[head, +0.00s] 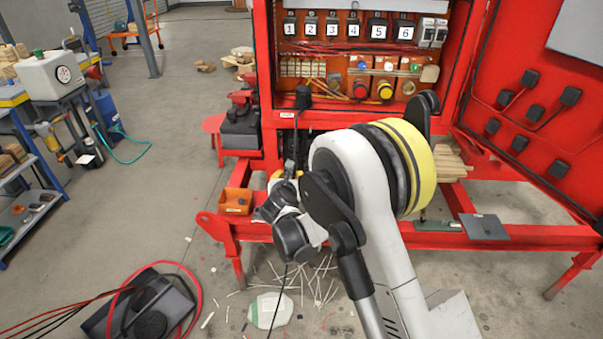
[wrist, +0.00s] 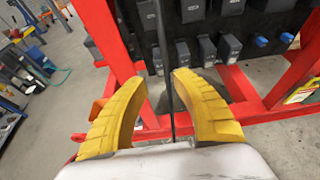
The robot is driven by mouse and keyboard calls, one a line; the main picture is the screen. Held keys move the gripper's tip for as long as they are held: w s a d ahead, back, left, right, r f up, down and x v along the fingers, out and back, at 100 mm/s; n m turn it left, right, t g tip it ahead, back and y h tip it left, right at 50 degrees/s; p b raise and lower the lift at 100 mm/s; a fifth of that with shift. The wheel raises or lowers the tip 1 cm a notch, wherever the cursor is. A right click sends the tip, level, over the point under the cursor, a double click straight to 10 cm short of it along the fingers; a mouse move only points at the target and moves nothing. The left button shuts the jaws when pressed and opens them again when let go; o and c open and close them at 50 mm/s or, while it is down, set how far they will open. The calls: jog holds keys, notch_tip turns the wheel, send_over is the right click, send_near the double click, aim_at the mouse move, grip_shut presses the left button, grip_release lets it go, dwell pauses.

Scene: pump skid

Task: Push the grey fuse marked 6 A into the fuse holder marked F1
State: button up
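My gripper (wrist: 159,88) is open, its two yellow curved fingers wide apart in the wrist view. A thin dark cable or strip (wrist: 164,60) runs upright in the gap, with space on both sides; I cannot tell its depth. In the head view my gripper (head: 278,178) is left of my arm, in front of the red frame and below the cabinet, partly hidden by my wrist. I cannot pick out the grey fuse marked 6 A in either view. No F1 marking is readable, so I cannot tell which part is the holder.
The red cabinet (head: 262,60) holds a row of black modules numbered 1 to 6 (head: 333,26). An orange bin (head: 236,201) sits on the red frame's left end; its contents are unclear. A grey plate (head: 484,227) lies on the frame at right.

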jog(key=b+x, duration=0.3)
jog(key=x, duration=0.7)
jog(key=shift+w+f, duration=0.15)
jog(key=shift+c, duration=0.2)
grip_shut()
jog(key=shift+s+b, duration=0.5)
jog(key=shift+s, duration=1.15)
dwell(0.4)
jog(key=s, duration=0.3)
jog(key=shift+s+a+b, duration=0.1)
jog(key=shift+s+b, duration=0.05)
jog(key=shift+b, duration=0.2)
dwell(0.4)
